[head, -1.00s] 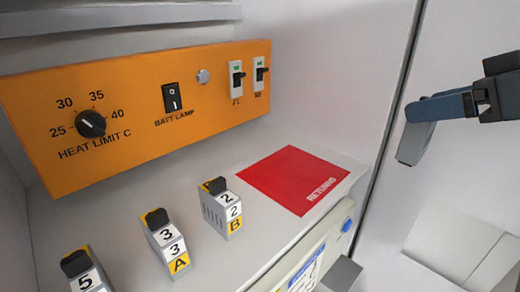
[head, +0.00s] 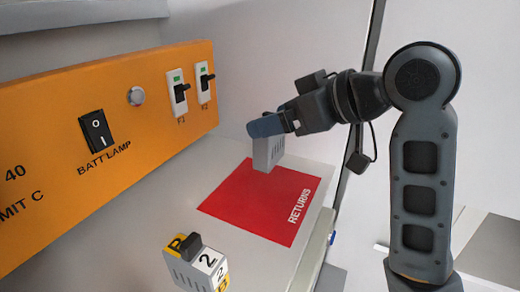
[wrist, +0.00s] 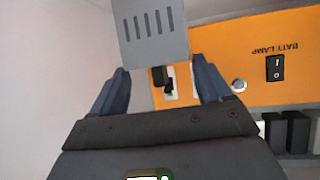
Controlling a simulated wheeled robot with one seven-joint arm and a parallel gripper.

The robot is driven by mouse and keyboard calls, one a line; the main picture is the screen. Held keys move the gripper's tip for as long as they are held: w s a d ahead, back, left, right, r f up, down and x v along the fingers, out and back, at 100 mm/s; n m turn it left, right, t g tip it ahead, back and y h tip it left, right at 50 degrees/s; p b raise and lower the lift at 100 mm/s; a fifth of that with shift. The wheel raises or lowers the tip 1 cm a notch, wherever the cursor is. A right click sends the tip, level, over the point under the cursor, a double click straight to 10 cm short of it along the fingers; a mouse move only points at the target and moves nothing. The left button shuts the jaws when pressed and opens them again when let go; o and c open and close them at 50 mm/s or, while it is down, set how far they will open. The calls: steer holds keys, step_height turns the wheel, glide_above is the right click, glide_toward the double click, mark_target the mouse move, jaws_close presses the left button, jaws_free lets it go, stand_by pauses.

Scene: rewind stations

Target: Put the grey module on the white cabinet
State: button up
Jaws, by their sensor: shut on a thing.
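The grey module (head: 268,154) hangs from my gripper (head: 268,127), above or at the far edge of the red RETURNS patch (head: 245,205). I cannot tell whether it touches the patch. My gripper is shut on the module's upper part. The wrist view shows the module's slotted grey face (wrist: 150,35) between my two blue fingers (wrist: 160,85). The patch lies on a pale whitish cabinet top (head: 190,150); I cannot tell for sure whether this is the white cabinet.
A module labelled 2 and B (head: 197,265) stands at the near edge of the pale top. An orange panel (head: 60,150) with a lamp switch (head: 96,130) and two small breakers (head: 190,90) rises behind. The red patch is otherwise clear.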

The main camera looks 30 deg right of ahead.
mark_target(273, 148)
steer(key=shift+w+a+f, duration=0.25)
steer(key=shift+a+f, duration=0.15)
steer(key=shift+a, duration=0.25)
steer(key=shift+w+a+f, duration=0.25)
steer(key=shift+a+f, duration=0.15)
steer(key=shift+a, duration=0.2)
steer(key=shift+f, duration=2)
steer(key=shift+f, duration=0.2)
steer(key=o, duration=1.4)
steer(key=shift+r, duration=0.15)
